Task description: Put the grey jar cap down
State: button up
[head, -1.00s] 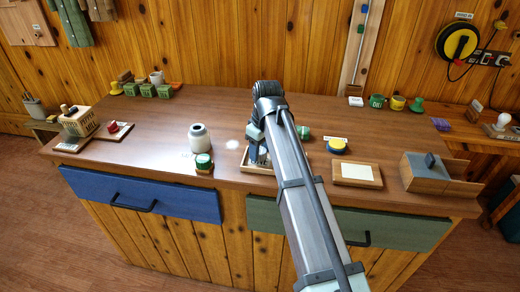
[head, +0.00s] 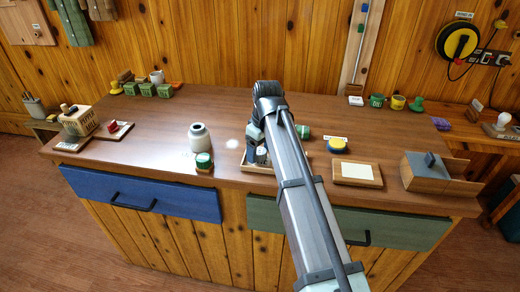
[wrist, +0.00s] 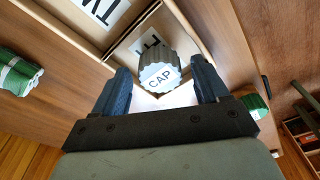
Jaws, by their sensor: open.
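The grey jar cap (wrist: 158,72), ribbed with a white top marked CAP, is between my fingers in the wrist view. My gripper (wrist: 162,80) is open, with a gap showing between the cap and at least the right finger. The cap is at a compartment of the wooden tray (wrist: 105,42), over or on its partly hidden label; exact contact underneath is hidden. In the head view my arm covers much of the tray (head: 243,167) and most of the gripper. A white open-topped jar (head: 199,139) stands to the left of the tray.
A green-topped item (head: 204,161) sits by the counter's front edge, left of the tray. A green roll-like item (head: 303,132), a yellow-and-blue round item (head: 337,146) and a wooden board (head: 357,174) are to the right. The counter's back middle is clear.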

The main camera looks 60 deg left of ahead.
aim_at(264, 153)
notch_tip(264, 153, up, 12)
jog(key=d, duration=0.1)
jog(key=shift+w+d, duration=0.2)
dwell(0.4)
